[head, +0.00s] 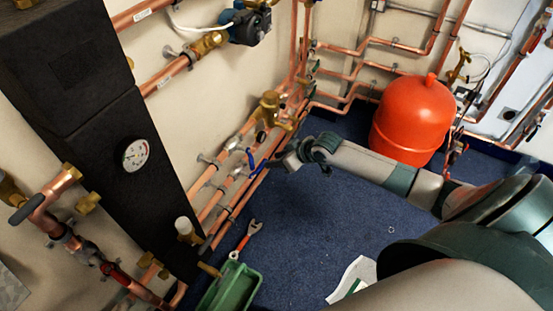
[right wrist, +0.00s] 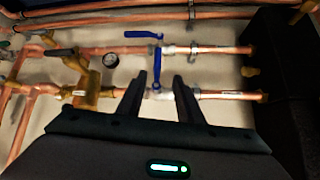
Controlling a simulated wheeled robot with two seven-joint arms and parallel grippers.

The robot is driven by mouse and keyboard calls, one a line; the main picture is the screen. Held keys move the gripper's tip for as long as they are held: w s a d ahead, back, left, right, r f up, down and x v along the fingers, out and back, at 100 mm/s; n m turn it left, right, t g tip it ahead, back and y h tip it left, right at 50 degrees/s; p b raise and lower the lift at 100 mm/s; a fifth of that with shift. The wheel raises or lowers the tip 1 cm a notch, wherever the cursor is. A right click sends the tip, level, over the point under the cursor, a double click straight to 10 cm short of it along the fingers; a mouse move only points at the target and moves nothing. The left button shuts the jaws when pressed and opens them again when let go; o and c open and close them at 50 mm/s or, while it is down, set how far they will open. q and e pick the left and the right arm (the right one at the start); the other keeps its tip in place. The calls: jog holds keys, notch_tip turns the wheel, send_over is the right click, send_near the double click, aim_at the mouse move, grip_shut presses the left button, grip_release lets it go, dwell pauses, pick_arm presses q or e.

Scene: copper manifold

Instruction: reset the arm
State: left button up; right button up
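My right gripper (head: 287,160) reaches in from the right in the head view, in front of the copper pipes along the wall. In the right wrist view its two fingers (right wrist: 159,78) stand apart with nothing gripped between them. A blue valve lever (right wrist: 158,66) shows upright in the gap, beyond the fingers as far as I can tell. A second blue lever (right wrist: 144,35) lies level on the pipe above. In the head view a blue lever (head: 250,160) is left of the gripper, apart from it. My left gripper is not in view.
A red tank (head: 412,120) stands behind my right arm. A black cabinet with a gauge (head: 135,154) is at the left. A green tray (head: 231,288) and a red-handled wrench (head: 246,240) are at the bottom. Open blue floor (head: 320,230) lies below the arm.

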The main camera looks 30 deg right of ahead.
dwell(0.3)
